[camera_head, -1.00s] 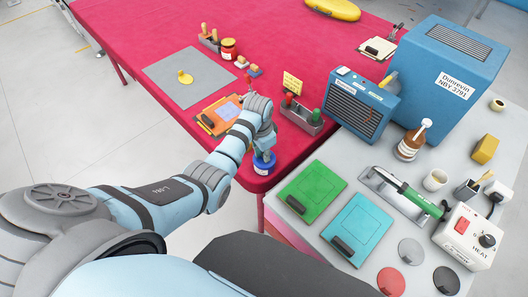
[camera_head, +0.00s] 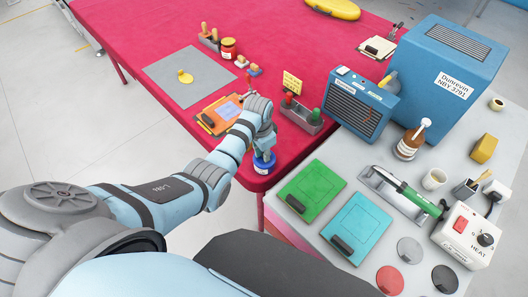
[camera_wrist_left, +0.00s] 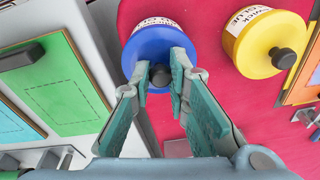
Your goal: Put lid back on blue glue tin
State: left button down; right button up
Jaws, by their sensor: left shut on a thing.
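The blue glue tin (camera_head: 263,168) stands upright near the front corner of the red table. My left gripper (camera_head: 262,149) points down over it. In the left wrist view, the round blue lid (camera_wrist_left: 152,45) covers the top of the blue tin, whose white label (camera_wrist_left: 156,22) shows beyond its edge. My left gripper (camera_wrist_left: 160,78) is shut on the lid's dark knob, between its two green-padded fingers. I cannot tell whether the lid is fully seated or slightly above the rim. My right gripper is not in view.
A yellow glue tin (camera_wrist_left: 262,45) with a dark knob stands close beside the blue one. A green board (camera_head: 311,188) and a teal board (camera_head: 358,228) lie on the grey bench. An orange board (camera_head: 215,113) and a tool rack (camera_head: 301,117) are also near my arm.

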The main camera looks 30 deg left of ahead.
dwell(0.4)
pick_arm(q)
jog(key=c, duration=1)
grip_release()
jog(key=shift+r, duration=0.1)
jog(key=shift+r, duration=3.4)
grip_shut()
jog(key=shift+f, duration=0.15)
jog(key=shift+f+b, duration=1.3)
jog(key=shift+f, duration=1.3)
